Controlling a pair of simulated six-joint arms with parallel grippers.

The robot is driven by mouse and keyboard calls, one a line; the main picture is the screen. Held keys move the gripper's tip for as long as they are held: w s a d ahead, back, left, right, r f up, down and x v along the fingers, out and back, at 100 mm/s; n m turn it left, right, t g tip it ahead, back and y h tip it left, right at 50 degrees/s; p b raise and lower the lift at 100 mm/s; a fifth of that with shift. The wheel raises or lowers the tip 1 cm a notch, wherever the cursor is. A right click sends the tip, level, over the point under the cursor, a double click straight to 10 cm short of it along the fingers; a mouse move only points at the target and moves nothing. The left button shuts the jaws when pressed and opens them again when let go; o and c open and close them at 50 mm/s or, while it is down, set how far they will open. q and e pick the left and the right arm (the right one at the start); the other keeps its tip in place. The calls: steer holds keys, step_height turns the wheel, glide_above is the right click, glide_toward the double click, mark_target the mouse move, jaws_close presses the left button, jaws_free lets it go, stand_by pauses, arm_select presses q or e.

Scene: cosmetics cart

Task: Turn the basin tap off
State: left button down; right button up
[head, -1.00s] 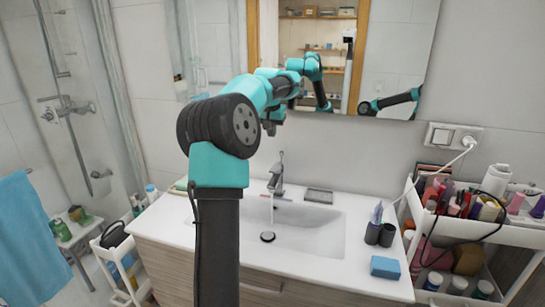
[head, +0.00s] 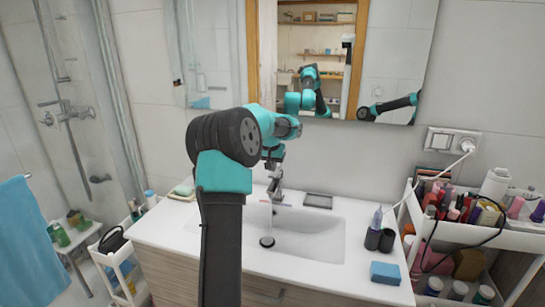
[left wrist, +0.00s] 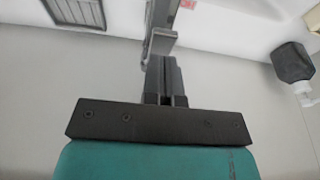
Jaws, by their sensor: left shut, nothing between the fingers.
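The metal basin tap (head: 277,194) stands at the back of the white basin (head: 318,232), and a thin stream of water appears to fall from it toward the drain. My left gripper (head: 273,170) is just above the tap, at its lever. In the left wrist view, my left gripper (left wrist: 165,68) is shut, with its tips at or very near the grey tap (left wrist: 161,38); I cannot tell if they touch. Nothing is held between the fingers. My right gripper is not in view; the mirror shows part of an arm.
A grey dish (head: 318,200) lies right of the tap. Dark cups (head: 379,240) and a blue sponge (head: 385,273) sit on the counter's right. A crowded cosmetics cart (head: 475,235) stands beyond. A dark bottle (left wrist: 291,62) shows in the left wrist view. The mirror (head: 345,60) hangs behind.

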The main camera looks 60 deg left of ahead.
mark_target(273, 175)
arm_select(q)
steer(key=shift+f, duration=0.55)
steer(key=shift+s+d+f, duration=0.1)
steer(key=shift+d+f, duration=0.05)
steer(key=shift+f, duration=0.35)
steer(key=shift+s+d+f, duration=0.1)
steer(key=shift+d+f, duration=0.05)
steer(key=shift+f, duration=0.3)
step_height(273, 175, up, 6)
steer(key=shift+w+a+f, duration=0.1)
steer(key=shift+a, duration=0.05)
steer(key=v, duration=0.9)
steer(key=shift+s, duration=0.25)
